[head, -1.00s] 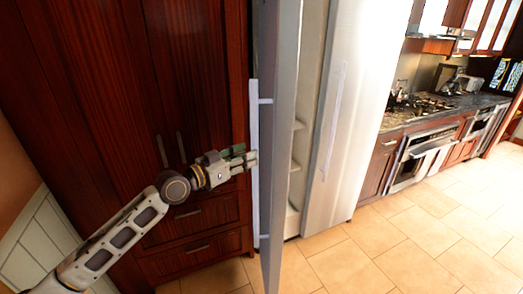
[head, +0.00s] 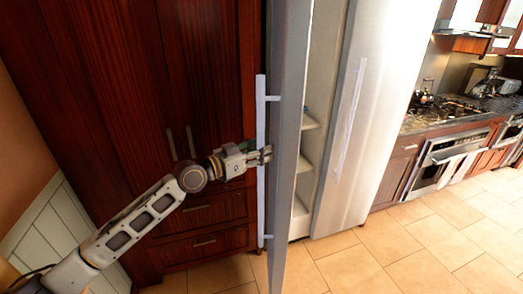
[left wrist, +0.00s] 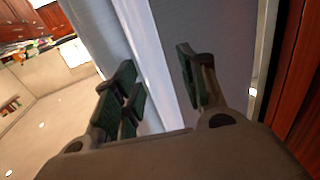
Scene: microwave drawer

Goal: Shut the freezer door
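The freezer door (head: 286,130) stands open, seen nearly edge-on in the head view. Its long pale vertical handle (head: 261,190) is on the left side of the door. My left gripper (head: 266,154) is at the handle, around mid-height. In the left wrist view, the open fingers (left wrist: 158,88) with green pads stand on either side of the handle bar (left wrist: 150,50), with gaps showing. The door's grey face (left wrist: 225,45) lies beyond them. The freezer interior (head: 306,160) with pale shelves shows right of the door. My right gripper is not in view.
Dark wooden cabinets (head: 120,80) stand close on the left, behind my left arm. The closed neighbouring fridge door (head: 375,110) with its own handle is on the right. A stove and counter (head: 455,115) are farther right. Tiled floor (head: 380,255) is clear in front.

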